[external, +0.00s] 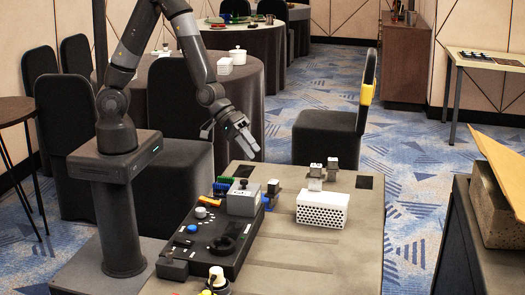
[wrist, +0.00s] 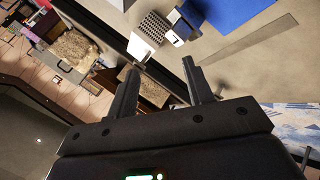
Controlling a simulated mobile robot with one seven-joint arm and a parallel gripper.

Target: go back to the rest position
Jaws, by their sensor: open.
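My gripper (external: 243,138) hangs at the end of my arm, in the air above the far left edge of the grey table (external: 320,262) in the external view. In the wrist view my gripper (wrist: 162,68) shows two dark fingers spread apart with nothing between them. Beyond the fingertips the wrist view is tilted, with a white perforated box (wrist: 156,25) near the top. My arm is bent, with its upper part raised and its forearm sloping down to the right.
On the table are a black control panel (external: 185,243) with knobs, a grey box (external: 244,200), the white perforated box (external: 322,209) and small blocks (external: 315,170). Black chairs (external: 340,130) and round tables (external: 262,85) stand beyond. The table's right front is clear.

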